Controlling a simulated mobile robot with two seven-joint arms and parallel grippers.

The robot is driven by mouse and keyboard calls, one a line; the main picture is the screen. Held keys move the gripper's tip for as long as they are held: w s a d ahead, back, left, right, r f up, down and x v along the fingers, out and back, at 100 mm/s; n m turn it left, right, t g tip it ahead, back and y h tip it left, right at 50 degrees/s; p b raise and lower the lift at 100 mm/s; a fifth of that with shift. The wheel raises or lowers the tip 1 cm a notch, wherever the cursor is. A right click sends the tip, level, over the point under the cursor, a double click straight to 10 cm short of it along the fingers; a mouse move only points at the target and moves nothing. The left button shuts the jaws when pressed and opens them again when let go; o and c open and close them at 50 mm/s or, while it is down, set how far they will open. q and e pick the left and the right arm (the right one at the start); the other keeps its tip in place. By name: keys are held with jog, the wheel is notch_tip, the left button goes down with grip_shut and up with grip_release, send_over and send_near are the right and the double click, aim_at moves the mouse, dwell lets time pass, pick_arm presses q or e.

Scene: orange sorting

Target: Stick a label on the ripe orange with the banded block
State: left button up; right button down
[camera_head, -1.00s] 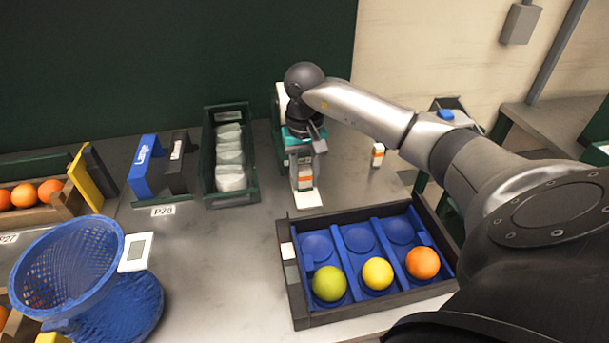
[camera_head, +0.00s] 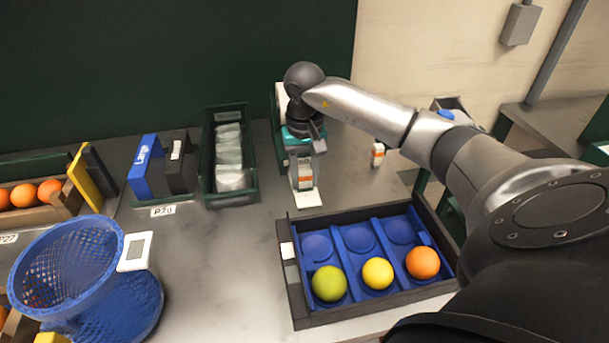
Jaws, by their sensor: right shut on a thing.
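The ripe orange (camera_head: 422,262) sits in the right front cup of a blue tray with a dark frame (camera_head: 288,285). A yellow fruit (camera_head: 377,273) and a green fruit (camera_head: 329,284) sit left of it in the same row. My right gripper (camera_head: 304,180) points down behind the tray, shut on a white block with an orange band (camera_head: 305,172). The block is upright, just above or on a small white pad (camera_head: 306,199); I cannot tell if they touch. A second white block with an orange band (camera_head: 377,153) stands to the right. My left gripper is not in view.
A blue mesh basket (camera_head: 68,265) stands at the left front. A green bin of white packets (camera_head: 207,180) and blue and black holders (camera_head: 145,168) stand at the back. An orange crate (camera_head: 62,205) is far left. Bare table lies between basket and tray.

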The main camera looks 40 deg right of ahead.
jog(key=shift+r+p, duration=2.4)
jog(key=shift+r, duration=1.1)
